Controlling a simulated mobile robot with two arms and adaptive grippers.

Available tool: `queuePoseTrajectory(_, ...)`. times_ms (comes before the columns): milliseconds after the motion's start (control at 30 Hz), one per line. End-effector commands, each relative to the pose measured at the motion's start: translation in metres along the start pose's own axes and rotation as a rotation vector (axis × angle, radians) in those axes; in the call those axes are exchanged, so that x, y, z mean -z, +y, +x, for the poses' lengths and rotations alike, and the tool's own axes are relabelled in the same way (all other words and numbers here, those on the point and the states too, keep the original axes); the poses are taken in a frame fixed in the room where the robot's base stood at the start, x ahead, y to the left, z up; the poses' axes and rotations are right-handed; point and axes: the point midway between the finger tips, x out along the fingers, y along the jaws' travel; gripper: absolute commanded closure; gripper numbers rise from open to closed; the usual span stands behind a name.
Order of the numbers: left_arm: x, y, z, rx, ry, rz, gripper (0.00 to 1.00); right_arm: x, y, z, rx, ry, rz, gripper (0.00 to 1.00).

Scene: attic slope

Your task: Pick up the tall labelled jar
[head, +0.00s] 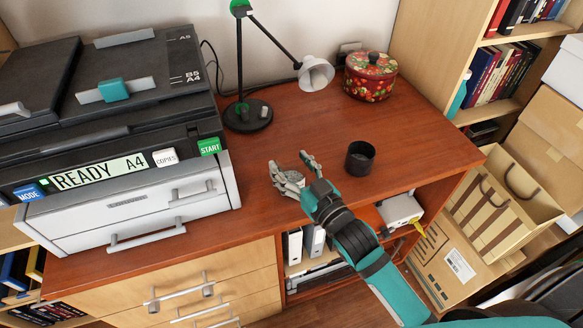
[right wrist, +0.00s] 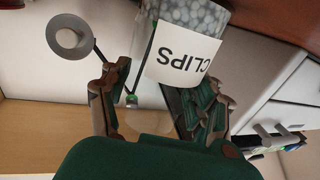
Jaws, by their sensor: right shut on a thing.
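The tall labelled jar (right wrist: 185,62) shows in the right wrist view as a clear jar of small grey pieces. Its white label reads CLIPS, upside down in that view. My right gripper (head: 292,168) is over the front middle of the desk in the head view. It is shut on the jar, with fingers on both sides of it in the right wrist view (right wrist: 172,90). In the head view only a small grey speckled part of the jar (head: 290,179) shows between the fingers. Whether its base touches the desk I cannot tell. My left gripper is not in view.
On the desk (head: 250,225), a dark cup (head: 359,158) stands just right of my gripper. A red floral pot (head: 370,76) and a desk lamp (head: 248,115) stand behind. A large printer (head: 120,150) fills the left. Cardboard boxes (head: 450,265) stand at the right.

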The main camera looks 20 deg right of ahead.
Motion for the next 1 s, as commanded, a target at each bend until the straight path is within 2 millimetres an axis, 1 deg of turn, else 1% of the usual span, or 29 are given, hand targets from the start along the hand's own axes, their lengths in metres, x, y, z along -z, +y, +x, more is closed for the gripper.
queuePoseTrajectory(167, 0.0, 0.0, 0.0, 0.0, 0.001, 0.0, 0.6, 0.007, 0.0, 0.0, 0.0, 0.003, -0.001, 0.76)
queuePoseTrajectory(267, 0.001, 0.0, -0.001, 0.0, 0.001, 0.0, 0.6, 0.016, 0.0, 0.001, 0.001, 0.005, -0.001, 0.76)
queuePoseTrajectory(433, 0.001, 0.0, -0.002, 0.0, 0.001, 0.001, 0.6, 0.04, 0.0, 0.001, 0.002, 0.006, -0.001, 0.76)
queuePoseTrajectory(467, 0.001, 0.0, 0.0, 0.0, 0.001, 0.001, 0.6, 0.035, 0.001, -0.007, 0.001, -0.002, -0.001, 0.76)
queuePoseTrajectory(500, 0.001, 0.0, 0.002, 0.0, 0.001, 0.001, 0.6, 0.035, 0.002, -0.016, 0.001, -0.002, -0.001, 0.76)
queuePoseTrajectory(667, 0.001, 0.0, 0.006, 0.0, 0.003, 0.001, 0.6, 0.037, 0.007, -0.055, 0.001, -0.004, -0.002, 0.76)
queuePoseTrajectory(800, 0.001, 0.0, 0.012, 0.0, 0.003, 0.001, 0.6, 0.04, 0.012, -0.092, 0.001, -0.007, -0.001, 0.76)
queuePoseTrajectory(900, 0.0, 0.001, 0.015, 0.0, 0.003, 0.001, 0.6, 0.043, 0.015, -0.116, 0.001, -0.006, 0.0, 0.76)
queuePoseTrajectory(1000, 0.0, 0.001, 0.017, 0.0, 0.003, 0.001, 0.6, 0.045, 0.018, -0.133, 0.002, -0.004, 0.0, 0.76)
